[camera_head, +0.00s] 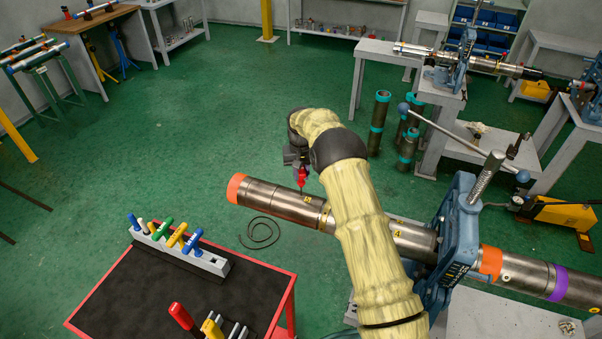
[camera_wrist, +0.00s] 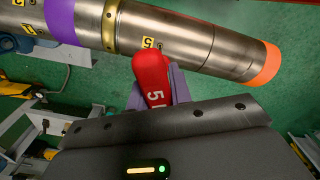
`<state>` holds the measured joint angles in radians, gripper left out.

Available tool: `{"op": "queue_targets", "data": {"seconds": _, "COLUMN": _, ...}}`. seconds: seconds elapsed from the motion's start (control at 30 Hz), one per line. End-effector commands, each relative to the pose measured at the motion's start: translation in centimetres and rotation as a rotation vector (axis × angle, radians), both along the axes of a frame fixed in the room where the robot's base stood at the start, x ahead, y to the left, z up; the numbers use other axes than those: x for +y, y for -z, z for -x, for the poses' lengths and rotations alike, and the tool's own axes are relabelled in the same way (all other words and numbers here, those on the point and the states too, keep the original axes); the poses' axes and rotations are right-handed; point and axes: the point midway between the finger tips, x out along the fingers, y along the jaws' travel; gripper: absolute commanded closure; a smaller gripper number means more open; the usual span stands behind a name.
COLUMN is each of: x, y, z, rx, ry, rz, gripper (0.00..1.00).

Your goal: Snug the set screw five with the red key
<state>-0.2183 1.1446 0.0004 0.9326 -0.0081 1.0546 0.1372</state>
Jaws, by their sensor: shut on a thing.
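The steel pipe (camera_head: 275,200) lies across the scene, with an orange left end in the head view. A yellow tag marked 5 (camera_head: 307,200) is near that end. The tag also shows in the wrist view (camera_wrist: 150,43), beside a gold band. My gripper (camera_head: 298,163) is over this end section, shut on the red key (camera_head: 301,178). The key's red handle, marked 5, fills the jaws in the wrist view (camera_wrist: 151,76). The key's tip is close to the pipe by the tag; whether it sits in set screw five is hidden.
A blue vise (camera_head: 455,235) with a long lever clamps the pipe on the right. A red-edged cart (camera_head: 105,283) at lower left carries a rack (camera_head: 205,261) of coloured keys and a second holder with a red handle (camera_head: 183,318). Green floor beyond the pipe's orange end is mostly clear.

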Motion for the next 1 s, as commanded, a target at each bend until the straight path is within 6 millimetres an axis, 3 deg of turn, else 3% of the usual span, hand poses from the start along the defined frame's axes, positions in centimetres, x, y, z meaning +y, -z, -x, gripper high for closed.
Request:
{"op": "queue_targets", "data": {"seconds": 0.5, "x": -0.04, "y": -0.03, "z": -0.06, "rx": 0.002, "ry": -0.547, "rz": 0.006, "gripper": 1.0}}
{"op": "queue_targets", "data": {"seconds": 1.0, "x": -0.04, "y": -0.02, "z": 0.02, "rx": 0.003, "ry": -0.573, "rz": 0.006, "gripper": 1.0}}
